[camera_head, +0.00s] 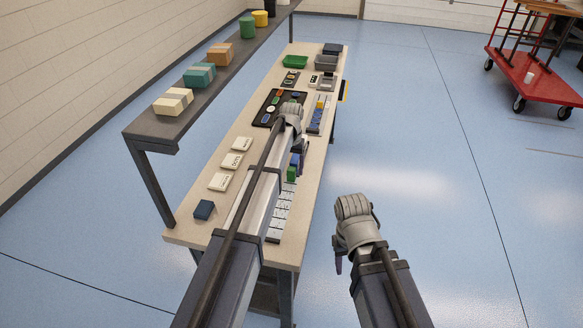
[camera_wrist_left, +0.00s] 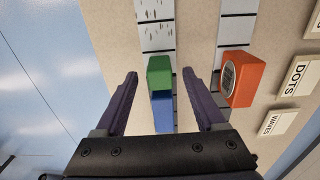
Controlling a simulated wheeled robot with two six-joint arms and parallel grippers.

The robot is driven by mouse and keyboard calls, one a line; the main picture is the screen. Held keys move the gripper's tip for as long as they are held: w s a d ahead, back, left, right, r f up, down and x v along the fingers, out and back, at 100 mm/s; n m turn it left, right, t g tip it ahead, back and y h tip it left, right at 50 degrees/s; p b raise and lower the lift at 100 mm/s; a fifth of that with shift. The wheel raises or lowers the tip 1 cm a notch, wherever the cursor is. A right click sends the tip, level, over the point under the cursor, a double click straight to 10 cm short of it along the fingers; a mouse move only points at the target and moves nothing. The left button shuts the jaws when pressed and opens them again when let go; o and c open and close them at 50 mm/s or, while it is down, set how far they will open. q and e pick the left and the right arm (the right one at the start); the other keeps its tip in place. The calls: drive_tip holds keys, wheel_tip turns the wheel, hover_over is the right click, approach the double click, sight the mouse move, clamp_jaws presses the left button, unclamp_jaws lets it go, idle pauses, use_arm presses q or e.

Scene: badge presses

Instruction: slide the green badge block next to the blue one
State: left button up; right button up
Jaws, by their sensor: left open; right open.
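The green badge block (camera_wrist_left: 158,74) and the blue badge block (camera_wrist_left: 162,112) sit one behind the other on a pale strip in the left wrist view. Their edges meet there or nearly so; I cannot tell if they touch. In the head view the green block (camera_head: 292,173) and blue block (camera_head: 295,160) show beside my left arm. My left gripper (camera_wrist_left: 160,78) is open, with one finger on each side of the two blocks and a gap on both sides. My right gripper (camera_head: 339,260) is open and empty, over the floor right of the bench.
An orange block with a round badge (camera_wrist_left: 240,80) stands on a second strip just right of my left gripper. Label plates (camera_head: 232,161) and a dark blue block (camera_head: 204,209) lie on the bench (camera_head: 192,232). A dark tray (camera_head: 264,113) lies farther back. A raised shelf (camera_head: 205,95) runs along the left.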

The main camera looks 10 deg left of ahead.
sight(292, 169)
use_arm(q)
wheel_tip(292, 169, up, 6)
drive_tip(key=p, duration=0.5)
drive_tip(key=shift+r, duration=0.15)
